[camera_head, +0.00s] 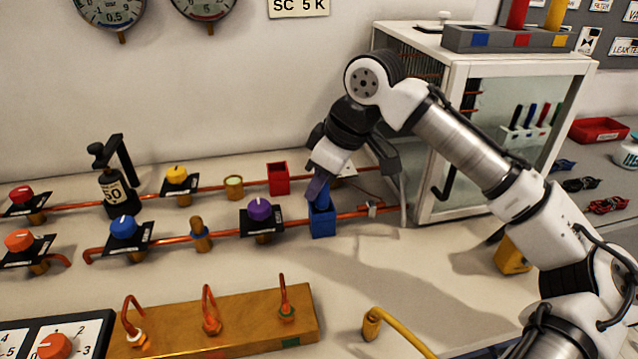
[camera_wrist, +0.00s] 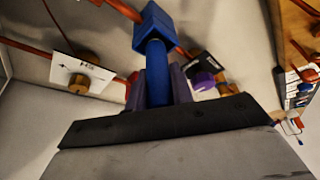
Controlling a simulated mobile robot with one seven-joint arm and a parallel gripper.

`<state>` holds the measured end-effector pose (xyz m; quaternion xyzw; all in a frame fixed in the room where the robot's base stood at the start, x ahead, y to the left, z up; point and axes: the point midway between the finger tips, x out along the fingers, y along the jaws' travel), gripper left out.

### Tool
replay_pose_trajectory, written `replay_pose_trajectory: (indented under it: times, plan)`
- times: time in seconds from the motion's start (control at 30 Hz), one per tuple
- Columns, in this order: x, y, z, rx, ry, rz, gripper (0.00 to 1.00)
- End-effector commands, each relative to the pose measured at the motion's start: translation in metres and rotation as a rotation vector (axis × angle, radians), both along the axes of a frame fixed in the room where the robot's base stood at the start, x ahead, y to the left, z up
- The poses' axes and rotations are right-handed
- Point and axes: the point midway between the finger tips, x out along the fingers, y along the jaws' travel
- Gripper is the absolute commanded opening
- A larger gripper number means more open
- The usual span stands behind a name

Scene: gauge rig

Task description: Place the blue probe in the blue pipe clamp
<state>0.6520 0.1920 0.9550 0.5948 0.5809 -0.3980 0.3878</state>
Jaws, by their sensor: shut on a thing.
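The blue pipe clamp (camera_head: 322,224) is a square blue block on the front copper pipe, right of the purple knob. My gripper (camera_head: 319,188) points down just above it, shut on the blue probe (camera_wrist: 157,72). In the wrist view the probe is a blue cylinder between my two finger pads, and its far end meets the blue clamp (camera_wrist: 155,22). The probe's tip is hidden there, so I cannot tell how deep it sits. In the head view my fingers cover most of the probe.
A purple knob (camera_head: 260,209) stands close left of the clamp. A red clamp (camera_head: 278,178) sits on the rear pipe. A glass-fronted cabinet (camera_head: 455,130) stands close on the right. A wooden block (camera_head: 240,318) with copper hooks lies in front. Bare bench lies between them.

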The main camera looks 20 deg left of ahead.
Motion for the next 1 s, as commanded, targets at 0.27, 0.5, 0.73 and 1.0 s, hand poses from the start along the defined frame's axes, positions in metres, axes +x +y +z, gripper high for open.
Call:
replay_pose_trajectory:
  times: [0.27, 0.5, 0.73, 1.0]
  plan:
    - [0.0, 0.0, -0.005, 0.002, -0.002, 0.001, 0.0]
    - [0.0, 0.0, -0.008, 0.001, -0.001, 0.002, 0.36]
    - [0.0, 0.0, -0.008, 0.001, 0.0, 0.001, 0.45]
    - [0.0, -0.003, 0.003, 0.002, -0.002, 0.0, 0.45]
